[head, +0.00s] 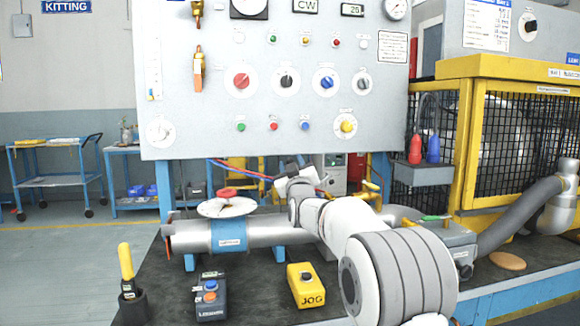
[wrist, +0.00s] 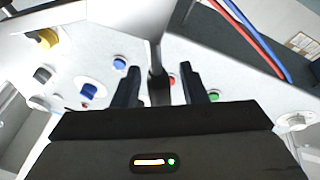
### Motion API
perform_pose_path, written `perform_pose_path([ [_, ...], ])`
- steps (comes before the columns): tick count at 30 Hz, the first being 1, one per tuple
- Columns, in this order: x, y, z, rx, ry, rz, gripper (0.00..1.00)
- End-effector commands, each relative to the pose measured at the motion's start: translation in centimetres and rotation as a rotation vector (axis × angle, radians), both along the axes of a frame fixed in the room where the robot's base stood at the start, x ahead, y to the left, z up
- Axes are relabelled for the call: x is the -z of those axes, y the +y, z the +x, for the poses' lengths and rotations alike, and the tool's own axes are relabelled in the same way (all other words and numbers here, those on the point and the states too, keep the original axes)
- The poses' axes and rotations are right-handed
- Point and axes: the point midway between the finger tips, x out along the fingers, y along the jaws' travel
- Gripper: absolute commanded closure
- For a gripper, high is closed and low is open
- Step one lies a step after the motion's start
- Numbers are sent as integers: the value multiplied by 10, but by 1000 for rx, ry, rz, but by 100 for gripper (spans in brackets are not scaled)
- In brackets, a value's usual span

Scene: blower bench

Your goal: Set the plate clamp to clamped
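My gripper (head: 292,172) is in front of the lower edge of the control panel, above the pipe, small and partly hidden by its own wrist in the head view. In the wrist view my gripper (wrist: 160,85) has its two dark fingers apart. A dark narrow post (wrist: 157,88) shows between the fingers, with a gap on each side; I cannot tell what it belongs to. No part is clearly marked as the plate clamp. A yellow handle (head: 371,187) shows behind my arm, and my arm hides part of the pipe (head: 280,231).
The control panel (head: 270,140) with knobs and buttons stands close behind the gripper. A grey button box (head: 210,298), a yellow JOG box (head: 305,285) and a yellow-handled tool in a holder (head: 126,262) are on the bench front.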

Motion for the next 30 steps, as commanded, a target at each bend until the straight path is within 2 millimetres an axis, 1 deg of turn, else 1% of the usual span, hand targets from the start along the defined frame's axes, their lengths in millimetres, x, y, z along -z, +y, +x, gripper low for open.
perform_pose_path([
  [5, 0, 0, 0, -1, 0, 0, 61],
  [8, 2, 0, -4, 0, 1, 0, 61],
  [11, 5, -1, -14, 0, 2, 0, 61],
  [21, 21, -5, -60, 0, 1, 0, 61],
  [25, 25, -6, -70, 0, 1, 0, 61],
  [30, 27, -6, -74, -1, 0, 1, 61],
])
